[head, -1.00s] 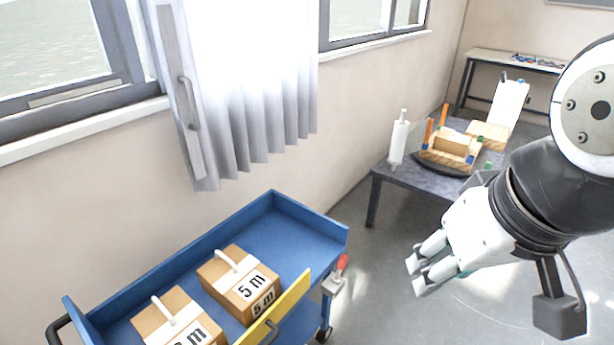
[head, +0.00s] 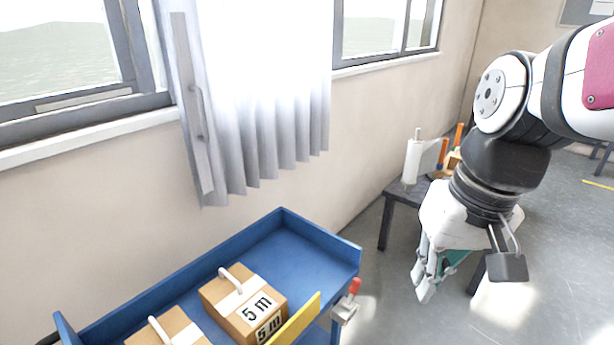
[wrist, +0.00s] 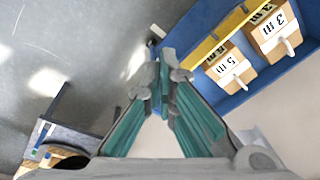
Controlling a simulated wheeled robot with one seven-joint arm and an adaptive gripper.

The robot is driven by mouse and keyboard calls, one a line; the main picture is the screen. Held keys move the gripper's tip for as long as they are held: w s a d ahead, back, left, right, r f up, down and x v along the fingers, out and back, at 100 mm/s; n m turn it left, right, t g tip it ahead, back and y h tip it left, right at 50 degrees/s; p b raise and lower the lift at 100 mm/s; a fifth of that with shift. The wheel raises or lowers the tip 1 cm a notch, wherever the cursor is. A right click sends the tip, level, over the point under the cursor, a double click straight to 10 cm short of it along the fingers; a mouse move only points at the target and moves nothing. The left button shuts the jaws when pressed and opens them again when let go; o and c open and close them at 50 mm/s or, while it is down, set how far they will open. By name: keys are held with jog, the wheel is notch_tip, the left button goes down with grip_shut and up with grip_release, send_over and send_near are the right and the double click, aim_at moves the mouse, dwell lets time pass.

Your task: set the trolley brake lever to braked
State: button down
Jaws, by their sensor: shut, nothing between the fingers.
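The blue trolley (head: 290,256) stands at the lower middle of the head view. Its brake lever (head: 354,286) has a red handle on a grey bracket at the trolley's right end, and the handle points up with a slight tilt. My gripper (head: 422,292) is to the right of the lever, apart from it, pointing down over the floor. Its fingers are shut and hold nothing. In the wrist view the closed fingertips (wrist: 164,62) are in front of the trolley's end (wrist: 194,50). The lever cannot be made out there.
Cardboard boxes marked 5 m (head: 244,300) and 3 m (wrist: 272,32) sit on the trolley, beside a yellow panel (head: 296,318). A dark table (head: 394,196) with a white roll (head: 412,162) stands behind my gripper. Open floor lies to the right.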

jog(key=w+d+f+m+g+y+b, duration=0.1)
jog(key=w+f+m+g+y+b, duration=0.2)
jog(key=w+f+b, duration=0.7)
jog(key=m+t+y+b, duration=0.4)
jog(key=y+b, duration=0.3)
jog(key=y, duration=0.4)
send_near(353, 292)
jog(key=s+a+r, duration=0.2)
jog(key=s+r, duration=0.1)
jog(key=w+d+f+m+t+y+b, duration=0.1)
jog(key=w+d+f+m+t+b, duration=0.3)
jog(key=d+f+t, duration=0.4)
notch_tip(353, 292, down, 2)
jog(key=shift+d+f+m+b, duration=0.2)
jog(key=shift+m+b, duration=0.1)
jog(key=shift+b, duration=0.2)
jog(key=w+a+r+b, duration=0.1)
jog(key=a, duration=0.2)
jog(key=w+a+b, duration=0.1)
jog(key=a, duration=0.2)
jog(key=w+a+r+b, duration=0.1)
jog(key=a, duration=0.3)
jog(key=shift+w+r, duration=0.3)
jog(key=shift+s+a+r, duration=0.3)
jog(key=shift+s+a, duration=0.05)
jog(key=shift+a, duration=0.05)
